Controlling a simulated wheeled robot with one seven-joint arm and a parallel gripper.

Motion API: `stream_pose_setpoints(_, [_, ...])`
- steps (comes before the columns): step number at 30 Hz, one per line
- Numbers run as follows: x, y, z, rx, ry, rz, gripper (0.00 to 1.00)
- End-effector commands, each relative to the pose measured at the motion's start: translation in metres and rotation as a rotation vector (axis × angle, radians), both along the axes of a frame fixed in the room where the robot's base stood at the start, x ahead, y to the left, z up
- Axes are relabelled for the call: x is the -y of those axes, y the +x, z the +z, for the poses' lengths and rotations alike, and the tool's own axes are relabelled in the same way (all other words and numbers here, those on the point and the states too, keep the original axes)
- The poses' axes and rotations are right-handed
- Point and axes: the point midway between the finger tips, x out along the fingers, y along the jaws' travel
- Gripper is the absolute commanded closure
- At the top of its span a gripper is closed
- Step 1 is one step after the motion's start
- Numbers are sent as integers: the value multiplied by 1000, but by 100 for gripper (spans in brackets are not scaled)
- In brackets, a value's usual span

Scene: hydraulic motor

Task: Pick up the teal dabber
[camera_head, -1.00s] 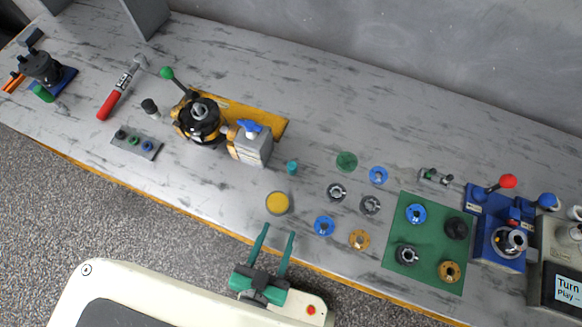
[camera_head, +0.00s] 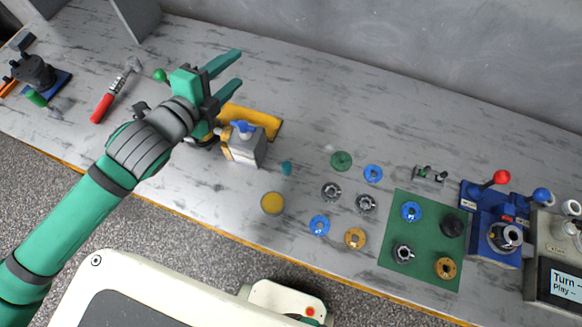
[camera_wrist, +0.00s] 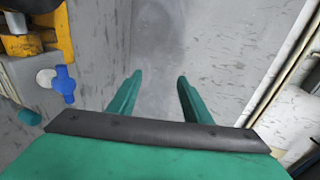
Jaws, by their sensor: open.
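The teal dabber (camera_head: 286,168) is a small teal piece standing on the bench, right of the grey block with the blue knob and above the yellow disc. In the wrist view a teal piece (camera_wrist: 29,117) shows at the left edge, likely the dabber. My gripper (camera_head: 238,70) is open and empty, raised over the yellow-based device at the back left of the dabber. Its two teal fingers (camera_wrist: 160,95) have only grey surface between them in the wrist view.
The grey block with blue knob (camera_head: 243,146) stands between my gripper and the dabber. A yellow disc (camera_head: 273,203) lies in front. Several rings lie to the right, some on a green mat (camera_head: 425,270). A blue device (camera_head: 490,235) stands far right. The bench's back middle is clear.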

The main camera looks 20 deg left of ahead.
Motion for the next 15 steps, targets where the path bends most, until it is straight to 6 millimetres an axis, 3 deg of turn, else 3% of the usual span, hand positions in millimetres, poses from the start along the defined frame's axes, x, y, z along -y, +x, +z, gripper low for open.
stream_pose_setpoints(2, [11,17,-2,-54,38,-25,55])
stream_pose_setpoints(8, [50,32,-63,-351,47,-70,55])
stream_pose_setpoints(11, [76,28,-95,-530,76,-113,55])
stream_pose_setpoints(15, [112,8,-129,-788,154,-195,55])
